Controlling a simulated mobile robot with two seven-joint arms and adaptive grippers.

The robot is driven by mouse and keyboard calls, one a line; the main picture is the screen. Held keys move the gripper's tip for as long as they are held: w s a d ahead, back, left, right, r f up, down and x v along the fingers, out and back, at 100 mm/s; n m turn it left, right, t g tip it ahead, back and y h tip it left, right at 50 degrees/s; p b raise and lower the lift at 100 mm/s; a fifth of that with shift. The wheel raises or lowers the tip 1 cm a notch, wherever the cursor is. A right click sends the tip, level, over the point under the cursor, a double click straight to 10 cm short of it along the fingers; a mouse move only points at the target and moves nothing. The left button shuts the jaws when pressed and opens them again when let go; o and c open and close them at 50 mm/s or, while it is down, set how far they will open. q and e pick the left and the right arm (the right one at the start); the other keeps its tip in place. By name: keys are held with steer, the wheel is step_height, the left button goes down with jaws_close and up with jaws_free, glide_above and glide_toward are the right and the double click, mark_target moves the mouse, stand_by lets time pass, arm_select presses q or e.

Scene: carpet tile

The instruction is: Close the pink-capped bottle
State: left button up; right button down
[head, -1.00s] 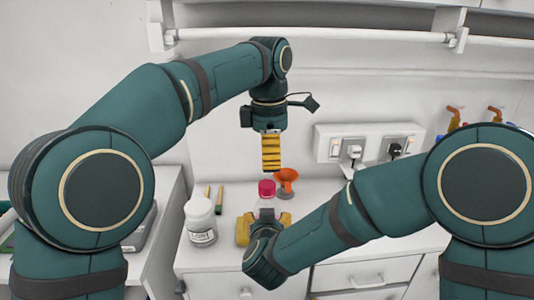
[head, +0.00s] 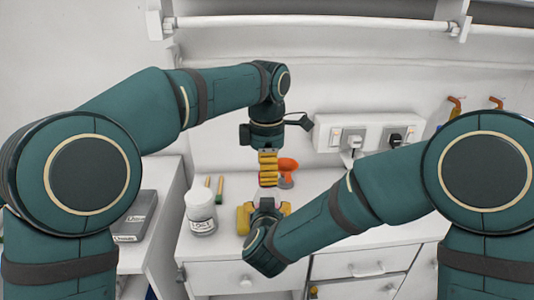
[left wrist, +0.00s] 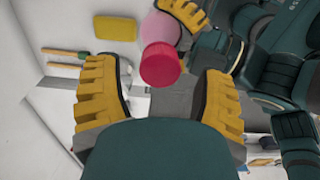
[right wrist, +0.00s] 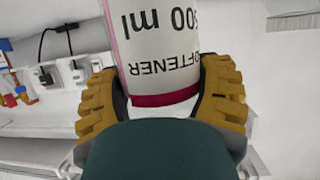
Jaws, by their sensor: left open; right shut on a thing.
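The bottle (right wrist: 160,40) shows in the right wrist view as a pale body with "SOFTENER" and "500 ml" lettering and a dark pink band. My right gripper (right wrist: 163,90) is shut around it. In the left wrist view its pink-red cap (left wrist: 160,66) sits at the top of the pink bottle body (left wrist: 158,28); I cannot tell how tight it is. My left gripper (head: 268,168) points down over the bottle, open, with its fingers on either side of the cap and gaps visible. In the head view the cap is hidden behind the left fingers.
An orange funnel-like thing (head: 287,168) is close behind the left gripper. A socket box (head: 368,134) is on the wall. A yellow block (left wrist: 76,56) lies nearby.

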arm_select(q)
steer(key=shift+f, duration=0.8)
jaws_close()
